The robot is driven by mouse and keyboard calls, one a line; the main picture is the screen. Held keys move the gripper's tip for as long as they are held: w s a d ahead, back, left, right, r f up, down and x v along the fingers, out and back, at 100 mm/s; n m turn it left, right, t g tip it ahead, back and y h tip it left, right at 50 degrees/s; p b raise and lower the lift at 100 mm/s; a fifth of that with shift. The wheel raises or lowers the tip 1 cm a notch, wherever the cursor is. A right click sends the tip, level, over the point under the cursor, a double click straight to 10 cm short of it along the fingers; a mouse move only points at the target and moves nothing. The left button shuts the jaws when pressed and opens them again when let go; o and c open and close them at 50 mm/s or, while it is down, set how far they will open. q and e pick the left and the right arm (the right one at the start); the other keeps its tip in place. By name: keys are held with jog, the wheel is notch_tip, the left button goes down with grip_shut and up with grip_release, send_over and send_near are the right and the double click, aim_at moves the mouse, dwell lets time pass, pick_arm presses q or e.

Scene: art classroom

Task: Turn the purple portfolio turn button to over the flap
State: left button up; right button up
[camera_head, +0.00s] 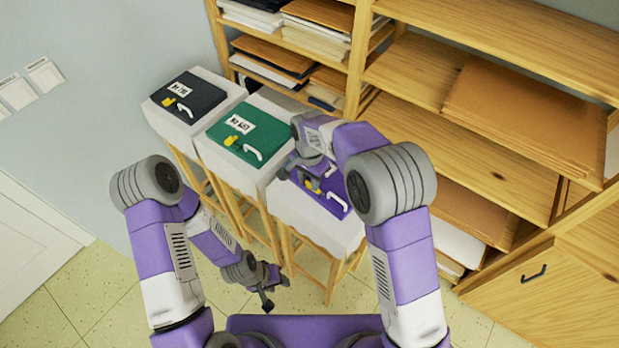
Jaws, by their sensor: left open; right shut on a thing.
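The purple portfolio (336,207) lies on the right-hand white-topped stand, largely covered by my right arm. Its white handle (338,201) shows at its right side. Its yellow turn button (312,186) shows just beside my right gripper (303,177), which reaches down over the portfolio and is shut on the button. The button's exact angle is hard to tell behind the fingers. My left gripper (268,291) is open and empty, low in front of the stands, away from the portfolios.
A green portfolio (247,126) and a black portfolio (187,96) lie on neighbouring stands, each with a yellow button and white handle. A wooden shelf (460,130) with boards and papers stands behind and right. Floor at lower left is clear.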

jog(key=n, duration=0.3)
jog(key=shift+r+n, duration=0.1)
jog(key=shift+n, duration=0.2)
jog(key=n+p, duration=0.1)
jog(key=n, duration=0.3)
jog(key=shift+n, duration=0.3)
jog(key=n, duration=0.4)
jog(key=shift+n+p, duration=0.35)
jog(key=shift+n, duration=1.65)
jog(key=o, duration=1.1)
jog(key=shift+c, duration=0.2)
